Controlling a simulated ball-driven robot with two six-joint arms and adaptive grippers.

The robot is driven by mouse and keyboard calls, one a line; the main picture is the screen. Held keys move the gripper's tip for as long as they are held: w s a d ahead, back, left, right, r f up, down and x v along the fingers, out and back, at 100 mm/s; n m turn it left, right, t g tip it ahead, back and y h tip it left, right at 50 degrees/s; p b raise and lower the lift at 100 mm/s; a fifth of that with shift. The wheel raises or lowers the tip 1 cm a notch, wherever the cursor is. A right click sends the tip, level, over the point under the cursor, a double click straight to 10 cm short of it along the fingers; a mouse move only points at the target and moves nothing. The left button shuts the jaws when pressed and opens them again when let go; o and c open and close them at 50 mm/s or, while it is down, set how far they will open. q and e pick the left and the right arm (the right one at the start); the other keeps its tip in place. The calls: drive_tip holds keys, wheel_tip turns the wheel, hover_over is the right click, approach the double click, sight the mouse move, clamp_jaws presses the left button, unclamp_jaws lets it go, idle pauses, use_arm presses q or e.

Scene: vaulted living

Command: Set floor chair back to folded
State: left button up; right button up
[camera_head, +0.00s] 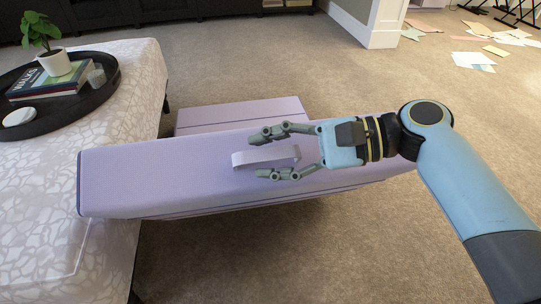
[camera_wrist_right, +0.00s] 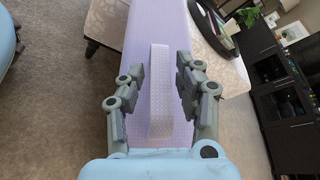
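The lavender floor chair (camera_head: 120,178) shows in the head view as a long padded panel above a lower lavender section (camera_head: 240,113) on the carpet. A pale strap handle (camera_head: 255,156) arches from the panel's upper face. My right gripper (camera_head: 265,154) is open, with its fingers on either side of the strap. In the right wrist view the strap (camera_wrist_right: 160,95) runs lengthwise between the spread fingers (camera_wrist_right: 158,80), with gaps visible on both sides. The panel (camera_wrist_right: 155,28) lies beyond it. My left gripper is not in view.
A white patterned ottoman (camera_head: 38,240) stands against the panel's left side, bearing a dark round tray (camera_head: 92,97) with a plant and books. A wall end (camera_head: 383,25) stands at the upper right. Papers (camera_head: 472,58) are scattered farther right. Carpet in front is clear.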

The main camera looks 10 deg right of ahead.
drive_tip(key=shift+c, duration=0.2)
clamp_jaws()
idle(0.3)
